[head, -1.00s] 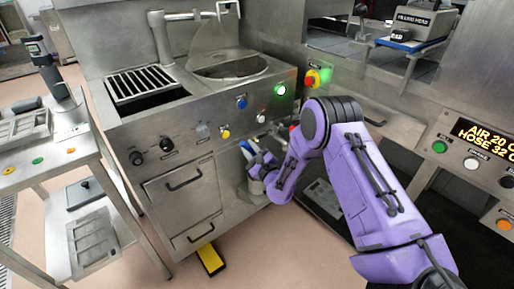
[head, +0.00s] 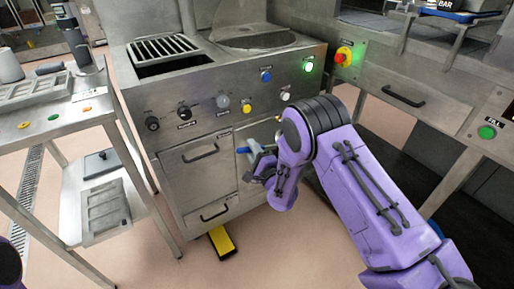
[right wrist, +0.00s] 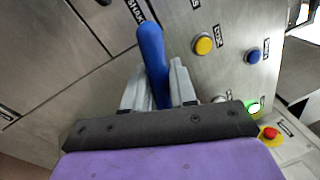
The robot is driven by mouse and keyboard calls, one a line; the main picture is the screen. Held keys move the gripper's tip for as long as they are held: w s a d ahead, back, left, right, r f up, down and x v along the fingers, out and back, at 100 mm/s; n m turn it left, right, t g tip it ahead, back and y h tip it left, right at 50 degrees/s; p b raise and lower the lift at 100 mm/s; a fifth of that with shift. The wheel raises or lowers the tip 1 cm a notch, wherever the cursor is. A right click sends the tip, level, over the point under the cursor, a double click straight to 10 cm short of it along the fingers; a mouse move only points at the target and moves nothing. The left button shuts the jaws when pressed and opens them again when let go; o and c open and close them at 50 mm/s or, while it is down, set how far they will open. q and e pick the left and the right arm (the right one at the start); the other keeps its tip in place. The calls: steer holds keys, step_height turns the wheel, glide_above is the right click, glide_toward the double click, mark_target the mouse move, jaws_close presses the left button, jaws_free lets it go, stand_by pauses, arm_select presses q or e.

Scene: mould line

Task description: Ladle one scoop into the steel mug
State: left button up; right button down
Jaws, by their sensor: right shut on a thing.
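My right gripper (head: 258,160) is in front of the steel cooker's front panel, to the right of its drawers. It is shut on a blue handle (head: 243,150), and its fingers hide part of it. In the right wrist view the blue handle (right wrist: 152,60) stands up between the two grey fingers (right wrist: 158,88). The rest of the held thing is hidden, so I cannot tell whether it is the ladle. I cannot make out a steel mug. My left gripper is not in view.
The cooker has a round well (head: 255,40), a slotted grate (head: 160,48) and a row of knobs and buttons. A steel side table (head: 50,125) stands at left. A yellow pedal (head: 222,242) is on the floor. A red stop button (head: 342,57) is at right.

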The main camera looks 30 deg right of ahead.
steer(key=f+n+b, duration=0.1)
steer(key=a+f+n+b, duration=0.1)
steer(key=f+n+b, duration=0.1)
steer(key=f+n+y+b, duration=0.1)
steer(key=f, duration=0.1)
steer(key=shift+a+f+n, duration=0.25)
steer(key=shift+a+n, duration=0.15)
steer(key=shift+s, duration=0.1)
stand_by(1.5)
